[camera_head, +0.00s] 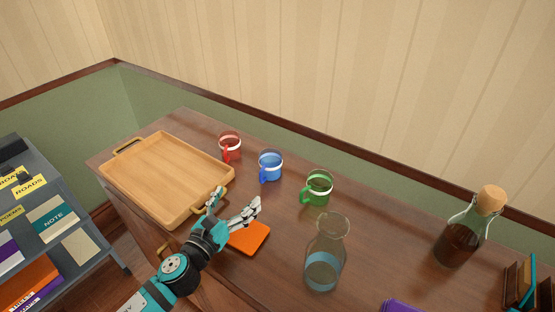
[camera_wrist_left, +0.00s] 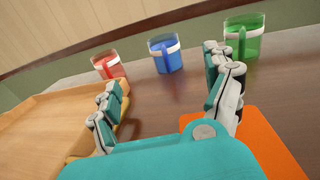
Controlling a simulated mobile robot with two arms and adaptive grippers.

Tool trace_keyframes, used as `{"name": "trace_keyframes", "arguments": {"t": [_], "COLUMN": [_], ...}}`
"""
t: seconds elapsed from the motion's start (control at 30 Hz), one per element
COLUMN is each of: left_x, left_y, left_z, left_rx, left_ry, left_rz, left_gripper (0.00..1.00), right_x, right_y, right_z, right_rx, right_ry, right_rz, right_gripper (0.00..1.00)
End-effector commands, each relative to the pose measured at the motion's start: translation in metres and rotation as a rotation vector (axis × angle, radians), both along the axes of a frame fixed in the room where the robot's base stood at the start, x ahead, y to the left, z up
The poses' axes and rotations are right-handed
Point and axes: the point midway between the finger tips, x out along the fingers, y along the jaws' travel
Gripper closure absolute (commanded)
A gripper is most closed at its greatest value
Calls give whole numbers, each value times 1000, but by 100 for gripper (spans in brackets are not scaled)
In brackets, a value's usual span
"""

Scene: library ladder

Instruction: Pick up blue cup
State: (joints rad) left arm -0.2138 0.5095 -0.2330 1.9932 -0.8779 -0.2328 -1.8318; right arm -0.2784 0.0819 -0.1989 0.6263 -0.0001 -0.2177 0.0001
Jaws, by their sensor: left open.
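The blue cup (camera_head: 270,166) stands upright on the wooden cabinet top, between a red cup (camera_head: 230,146) and a green cup (camera_head: 317,187). It has a white band and a blue handle on its near side. My left gripper (camera_head: 238,200) is open and empty, nearer than the blue cup and apart from it. In the left wrist view the blue cup (camera_wrist_left: 166,54) lies ahead, between the two spread fingers (camera_wrist_left: 168,95). The red cup (camera_wrist_left: 108,66) shows to its left and the green cup (camera_wrist_left: 242,38) to its right. My right gripper is not in view.
A wooden tray (camera_head: 165,215) with handles lies left of the gripper. An orange square (camera_head: 250,237) lies under and beside the gripper. A glass carafe (camera_head: 325,260) and a corked bottle (camera_head: 460,235) stand to the right. The wall closes off the back.

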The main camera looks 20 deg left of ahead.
Motion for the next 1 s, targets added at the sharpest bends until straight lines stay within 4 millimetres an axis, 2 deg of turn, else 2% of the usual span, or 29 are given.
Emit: {"name": "trace_keyframes", "arguments": {"t": [0.07,0.17,0.33,0.47,0.7,0.83,1.0], "left_x": [1,7,40,68,110,120,133], "left_y": [0,-2,-7,-13,-20,-22,-27], "left_z": [0,1,3,2,0,-1,-1], "left_rx": [10,12,10,9,9,9,7], "left_ry": [-2,-4,-6,-5,-4,-3,-3], "left_rz": [-4,-5,-3,-3,-3,-4,-4], "left_gripper": [15,15,15,15,15,15,15], "right_x": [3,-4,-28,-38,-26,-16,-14], "right_y": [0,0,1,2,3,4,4], "right_z": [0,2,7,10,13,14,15], "right_rx": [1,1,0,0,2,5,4], "right_ry": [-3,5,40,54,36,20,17], "right_rz": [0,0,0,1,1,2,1], "right_gripper": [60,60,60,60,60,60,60]}}
